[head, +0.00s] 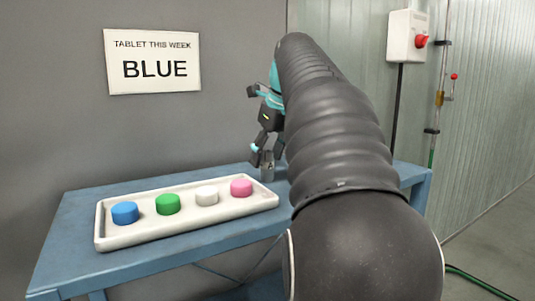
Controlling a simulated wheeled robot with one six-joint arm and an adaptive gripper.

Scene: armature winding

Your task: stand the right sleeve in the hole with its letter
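No sleeve and no lettered hole can be made out in the head view. My gripper (263,160) is over the back right of the blue table (75,235), right of the tray, pointing down and partly hidden by my arm. A small grey metallic piece (267,173) shows at its fingertips, standing at table height. I cannot tell whether the fingers grip it or are only beside it. The table to the right of my gripper is mostly hidden behind my arm.
A white tray (115,242) on the table holds blue (125,213), green (168,204), white (207,196) and pink (241,187) round tablets. A wall sign (152,62) reads "TABLET THIS WEEK BLUE". A switch box (404,38) hangs on the right wall.

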